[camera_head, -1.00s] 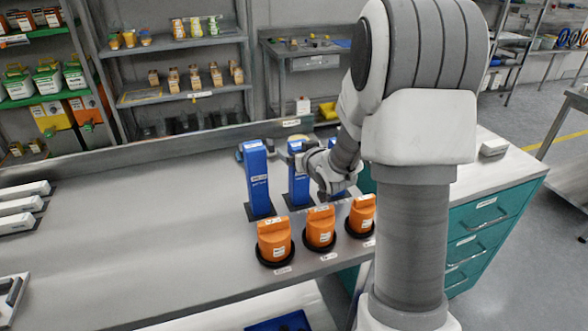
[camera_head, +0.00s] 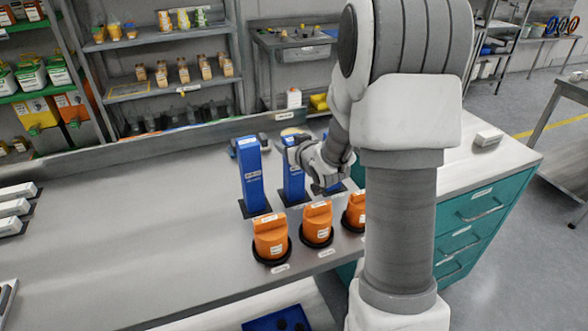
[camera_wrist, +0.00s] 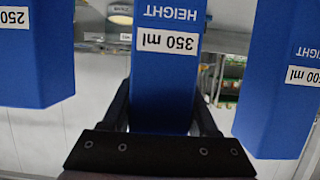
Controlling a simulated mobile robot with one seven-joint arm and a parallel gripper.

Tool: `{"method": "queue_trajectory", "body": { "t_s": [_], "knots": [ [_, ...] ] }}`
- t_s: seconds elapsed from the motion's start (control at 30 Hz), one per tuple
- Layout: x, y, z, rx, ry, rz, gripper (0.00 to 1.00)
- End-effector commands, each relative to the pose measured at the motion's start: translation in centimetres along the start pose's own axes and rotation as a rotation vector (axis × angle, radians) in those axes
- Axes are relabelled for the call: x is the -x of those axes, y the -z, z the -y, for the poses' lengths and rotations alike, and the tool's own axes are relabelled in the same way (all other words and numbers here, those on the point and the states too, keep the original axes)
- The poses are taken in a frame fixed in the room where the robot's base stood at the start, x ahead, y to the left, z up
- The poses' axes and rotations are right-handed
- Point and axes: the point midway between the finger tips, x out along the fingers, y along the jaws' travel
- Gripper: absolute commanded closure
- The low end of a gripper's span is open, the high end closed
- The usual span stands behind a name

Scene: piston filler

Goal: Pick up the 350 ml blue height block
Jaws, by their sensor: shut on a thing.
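The 350 ml blue height block (camera_wrist: 166,70) stands between my gripper's fingers in the wrist view, its label upside down there. My gripper (camera_wrist: 167,118) is shut on it, with one dark finger along each side. In the head view the 350 ml block (camera_head: 292,180) is the middle blue block of the row, and my gripper (camera_head: 307,157) is at its upper part, partly covering it. The block looks upright. Whether its foot touches the bench is unclear.
The 250 block (camera_wrist: 35,60) and the 500 ml block (camera_wrist: 280,80) stand close on either side. Orange knobbed parts (camera_head: 270,238) sit in dark rings in front of the blue row. The grey bench (camera_head: 130,225) is clear to the left.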

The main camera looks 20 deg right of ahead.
Motion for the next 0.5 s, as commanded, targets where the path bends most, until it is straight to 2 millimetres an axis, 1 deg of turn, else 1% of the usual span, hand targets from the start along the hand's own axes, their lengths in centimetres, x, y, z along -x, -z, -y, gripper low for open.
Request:
{"method": "queue_trajectory", "body": {
  "t_s": [0.03,0.1,0.5],
  "knots": [
    [-0.01,0.03,0.0,0.0,0.0,-0.001,0.88],
    [-0.01,0.03,0.0,0.0,0.0,-0.001,1.0],
    [-0.01,0.13,0.01,0.0,0.0,-0.003,1.0]
  ]
}}
